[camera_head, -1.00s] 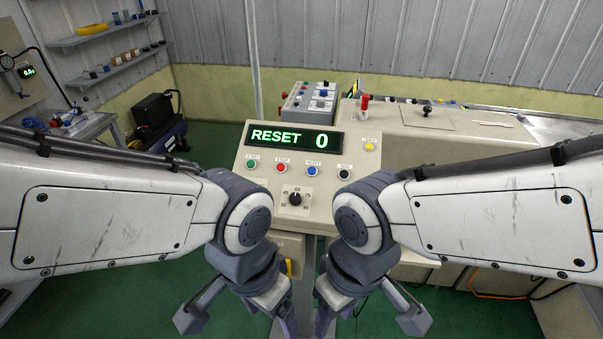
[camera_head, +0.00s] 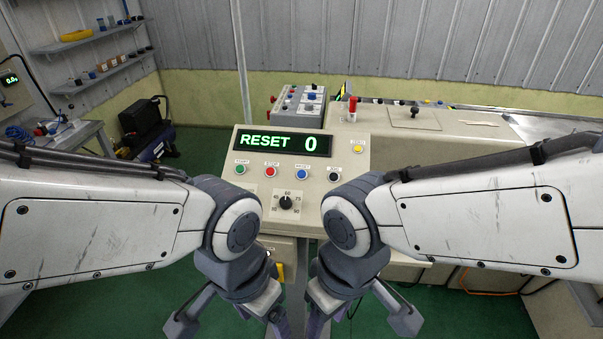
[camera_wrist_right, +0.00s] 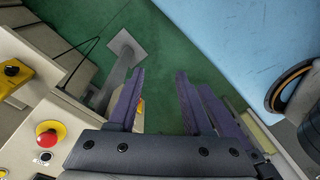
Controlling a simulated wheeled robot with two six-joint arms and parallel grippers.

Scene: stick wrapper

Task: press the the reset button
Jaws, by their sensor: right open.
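The blue reset button (camera_head: 302,174) sits on the sloped beige control panel (camera_head: 262,203), between the red stop button (camera_head: 271,172) and a black button (camera_head: 334,177). The lit display (camera_head: 283,142) above reads "RESET 0". My left gripper (camera_head: 283,331) and right gripper (camera_head: 318,331) hang side by side below the panel, apart from the reset button, with fingertips cut off by the lower edge. In the right wrist view, my right gripper (camera_wrist_right: 158,76) has its purple fingers apart and nothing between them. The left gripper's opening cannot be made out.
A green start button (camera_head: 240,169), a yellow button (camera_head: 357,149) and a rotary knob (camera_head: 287,202) share the panel. A grey button box (camera_head: 300,105) stands behind it. In the right wrist view, a red mushroom button (camera_wrist_right: 47,134) is at left. Green floor lies below.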

